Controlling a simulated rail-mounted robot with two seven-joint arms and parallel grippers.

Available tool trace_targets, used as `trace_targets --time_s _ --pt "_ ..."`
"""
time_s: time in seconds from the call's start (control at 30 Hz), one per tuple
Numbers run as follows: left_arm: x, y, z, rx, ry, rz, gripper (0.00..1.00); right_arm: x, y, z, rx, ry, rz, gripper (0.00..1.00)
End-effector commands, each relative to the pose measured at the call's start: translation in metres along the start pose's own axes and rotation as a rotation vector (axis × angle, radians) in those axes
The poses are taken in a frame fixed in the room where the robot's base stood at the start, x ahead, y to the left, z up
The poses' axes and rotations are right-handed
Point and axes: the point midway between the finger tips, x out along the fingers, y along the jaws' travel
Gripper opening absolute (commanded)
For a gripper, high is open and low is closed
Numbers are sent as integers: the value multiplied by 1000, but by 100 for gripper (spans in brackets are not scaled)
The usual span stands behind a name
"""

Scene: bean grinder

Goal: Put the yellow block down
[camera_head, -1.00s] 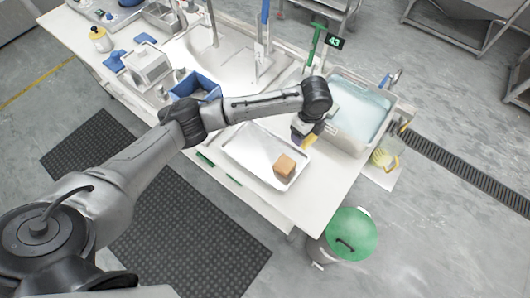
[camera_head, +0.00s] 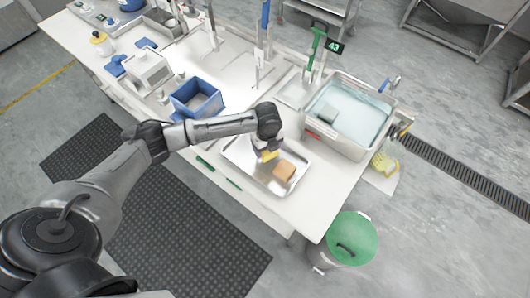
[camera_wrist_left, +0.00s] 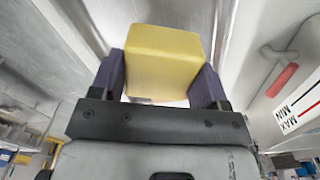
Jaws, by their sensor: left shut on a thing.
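The yellow block (camera_wrist_left: 165,58) is held between the two fingers of my left gripper (camera_wrist_left: 163,85), seen close up in the left wrist view. In the head view the left gripper (camera_head: 265,148) is over the metal tray, with a bit of the yellow block (camera_head: 270,155) showing below it. The gripper is shut on the block. A brown block (camera_head: 284,171) lies in the tray (camera_head: 239,158), just to the right of the yellow one. I cannot tell whether the yellow block touches the tray. My right gripper is not in view.
A basin of water (camera_head: 350,108) stands to the right of the tray, with a grey-green block (camera_head: 327,114) in it. A blue bin (camera_head: 196,97) stands behind left. A green-lidded bucket (camera_head: 350,238) is on the floor past the table's front right corner.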

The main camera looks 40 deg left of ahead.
Motion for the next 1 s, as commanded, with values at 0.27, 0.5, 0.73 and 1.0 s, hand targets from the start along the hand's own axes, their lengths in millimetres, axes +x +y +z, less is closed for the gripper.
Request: trace_targets --time_s 0.27,0.5,0.73,1.0 --pt "9 6 4 0 1 -1 37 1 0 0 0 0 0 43" --pt "37 6 4 0 0 1 37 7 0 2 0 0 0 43" --pt "44 5 4 1 0 -2 37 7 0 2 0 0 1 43" --pt "47 6 4 1 0 -1 70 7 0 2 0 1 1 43"
